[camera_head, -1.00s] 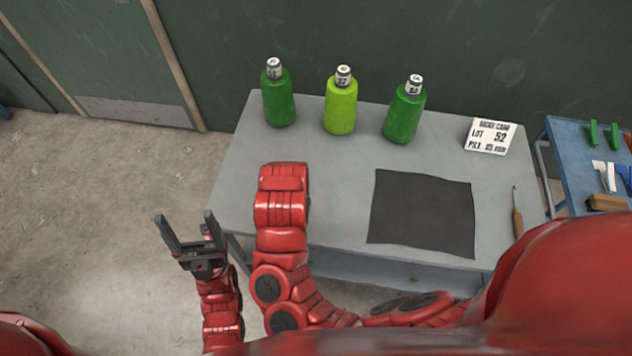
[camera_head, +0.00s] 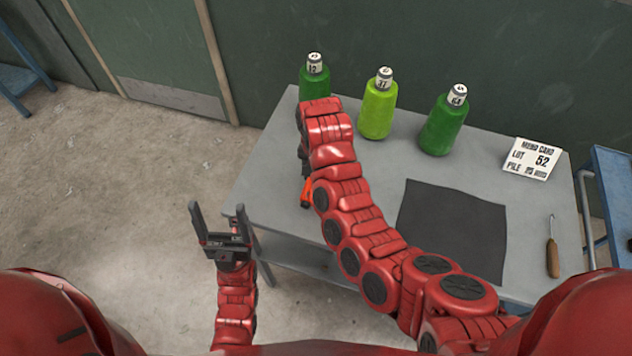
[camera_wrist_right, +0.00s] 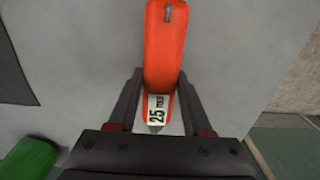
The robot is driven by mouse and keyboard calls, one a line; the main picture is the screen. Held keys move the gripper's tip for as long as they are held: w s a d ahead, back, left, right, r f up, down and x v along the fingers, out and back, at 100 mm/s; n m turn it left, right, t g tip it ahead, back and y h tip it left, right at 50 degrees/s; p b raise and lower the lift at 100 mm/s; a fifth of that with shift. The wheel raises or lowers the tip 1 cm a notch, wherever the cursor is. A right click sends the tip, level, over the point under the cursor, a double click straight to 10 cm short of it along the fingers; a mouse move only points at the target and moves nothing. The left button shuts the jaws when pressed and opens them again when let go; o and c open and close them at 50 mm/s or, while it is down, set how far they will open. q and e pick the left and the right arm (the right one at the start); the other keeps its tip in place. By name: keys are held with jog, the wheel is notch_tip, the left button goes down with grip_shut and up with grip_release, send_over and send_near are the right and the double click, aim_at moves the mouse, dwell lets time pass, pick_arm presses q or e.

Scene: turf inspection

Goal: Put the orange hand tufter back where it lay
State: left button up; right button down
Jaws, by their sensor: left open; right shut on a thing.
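The orange hand tufter (camera_wrist_right: 165,45) lies between the two fingers of my right gripper (camera_wrist_right: 160,78) in the right wrist view, with a white label reading 25 near its lower end. In the head view only a small orange part of the tufter (camera_head: 306,195) shows beside my right arm, over the left part of the grey table (camera_head: 262,190). The right arm hides most of it. I cannot tell whether it touches the tabletop. My left gripper (camera_head: 220,215) is open and empty, left of the table with floor behind it.
A dark turf square (camera_head: 452,225), a lot 52 card (camera_head: 531,158) and a wooden-handled tool (camera_head: 552,255) lie to the right.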

jog(key=shift+w, duration=0.25)
notch_tip(320, 180, down, 3)
jog(key=shift+s+r+p, duration=0.1)
jog(key=shift+r+p, duration=0.1)
jog(key=shift+p, duration=0.85)
jog(key=shift+f, duration=0.3)
jog(key=shift+f, duration=0.1)
jog(key=shift+f+b, duration=0.2)
jog(key=shift+b, duration=0.1)
jog(key=shift+c, duration=1.6)
grip_release()
jog(key=shift+r, duration=0.1)
jog(key=shift+r, duration=0.1)
